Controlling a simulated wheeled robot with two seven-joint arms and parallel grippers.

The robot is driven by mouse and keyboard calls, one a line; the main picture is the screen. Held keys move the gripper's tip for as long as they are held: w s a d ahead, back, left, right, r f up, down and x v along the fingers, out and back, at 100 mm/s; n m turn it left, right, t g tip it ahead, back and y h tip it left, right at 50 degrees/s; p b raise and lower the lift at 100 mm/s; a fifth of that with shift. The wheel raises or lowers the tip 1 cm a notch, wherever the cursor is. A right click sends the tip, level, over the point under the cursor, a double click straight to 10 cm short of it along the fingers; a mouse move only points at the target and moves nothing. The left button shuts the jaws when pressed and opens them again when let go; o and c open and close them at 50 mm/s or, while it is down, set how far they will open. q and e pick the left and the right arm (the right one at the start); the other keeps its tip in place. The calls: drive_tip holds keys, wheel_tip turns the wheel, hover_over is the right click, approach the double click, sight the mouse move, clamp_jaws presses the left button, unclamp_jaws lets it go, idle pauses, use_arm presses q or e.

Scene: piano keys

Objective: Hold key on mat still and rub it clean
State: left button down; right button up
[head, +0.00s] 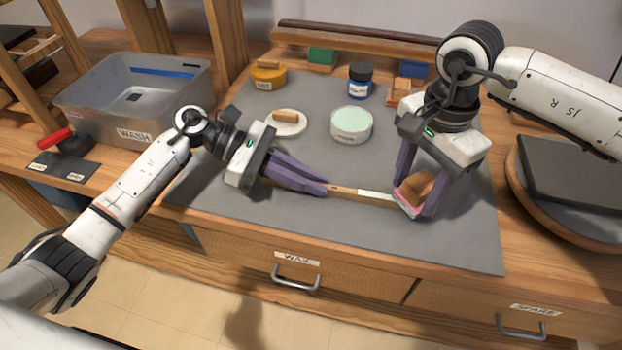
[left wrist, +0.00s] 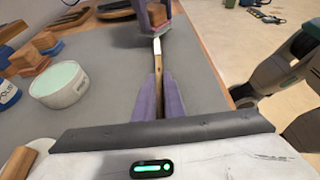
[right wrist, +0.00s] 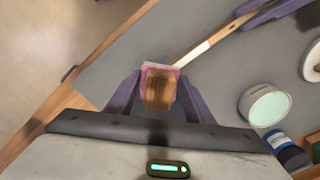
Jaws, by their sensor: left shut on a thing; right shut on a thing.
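A long wooden piano key (head: 345,191) with a white front part lies on the grey mat (head: 470,240). My left gripper (head: 326,189) is shut on the key's wooden part; the key also shows between the purple fingers in the left wrist view (left wrist: 160,65). My right gripper (head: 415,205) is shut on a wooden-backed block with a pink pad (head: 414,190). The block sits at the white end of the key, and in the right wrist view (right wrist: 158,88) it is between both fingers. I cannot tell how firmly the pad touches the key.
A pale green tub (head: 351,125), a blue jar (head: 360,80), a yellow pot (head: 268,75) and a white dish (head: 287,124) stand on the mat behind the key. A clear wash bin (head: 85,105) is at left, a round dark-topped stand (head: 575,180) at right. The mat's front is clear.

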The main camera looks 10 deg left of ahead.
drive_tip(key=shift+d+f, duration=0.25)
drive_tip(key=shift+d, duration=1)
drive_tip(key=shift+s+d+r, duration=0.1)
drive_tip(key=shift+d, duration=0.85)
drive_tip(key=shift+a+r, duration=0.1)
drive_tip(key=shift+a+r, duration=0.2)
drive_tip(key=shift+a, duration=1.15)
drive_tip(key=shift+a+f, duration=0.1)
drive_tip(key=shift+a, duration=1.1)
drive_tip(key=shift+r, duration=3.55)
